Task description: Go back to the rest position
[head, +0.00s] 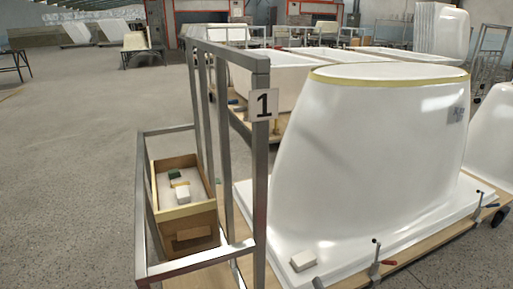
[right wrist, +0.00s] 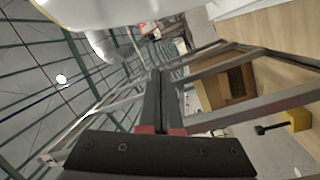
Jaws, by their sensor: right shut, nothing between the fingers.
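My right gripper (right wrist: 160,78) shows in the right wrist view, its two dark fingers shut together with nothing between them. Red parts sit at the base of the fingers. Metal frame bars pass beside and beyond the fingers; I cannot tell the distance to them. I cannot make out either gripper clearly in the head view. My left gripper is not in view. A large white bathtub shell (head: 375,150) stands on a wooden pallet at the right in the head view. A small white block (head: 303,260) lies on the shell's front flange.
A grey metal frame (head: 260,175) with a number 1 sign (head: 264,105) stands left of the shell. It holds a wooden box (head: 184,213) with small blocks inside. Toggle clamps (head: 375,265) line the pallet edge. More shells stand behind. The floor at left is clear.

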